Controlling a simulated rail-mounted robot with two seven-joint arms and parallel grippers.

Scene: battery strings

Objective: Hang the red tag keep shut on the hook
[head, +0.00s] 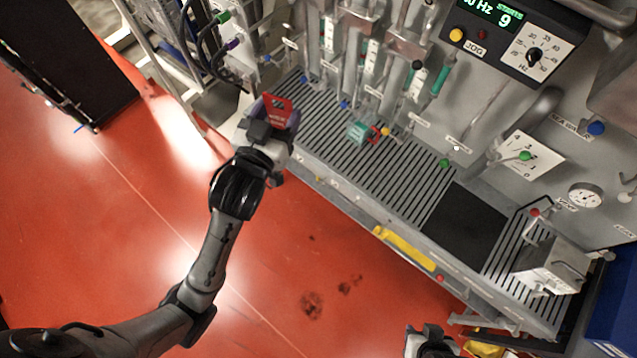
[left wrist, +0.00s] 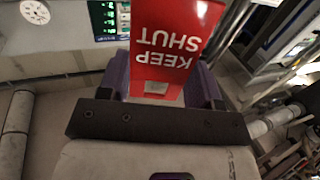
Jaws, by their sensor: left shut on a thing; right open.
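The red tag (head: 279,110) is a flat plate with white lettering, held at the left end of the slatted ledge in the head view. My left gripper (head: 268,122) is shut on it. In the left wrist view, the tag (left wrist: 178,38) stands between the purple fingers (left wrist: 160,84), and its words KEEP SHUT read upside down. The part of my right arm at the bottom edge of the head view ends in the right gripper (head: 430,343), open and partly cut off. I cannot make out which fitting is the hook.
A slatted ledge (head: 400,190) runs along the grey panel, with a teal block (head: 357,131) on it and a black mat (head: 465,225). Coloured valve handles, hoses and a display box (head: 515,40) crowd the panel. Red floor (head: 120,230) is open at the left.

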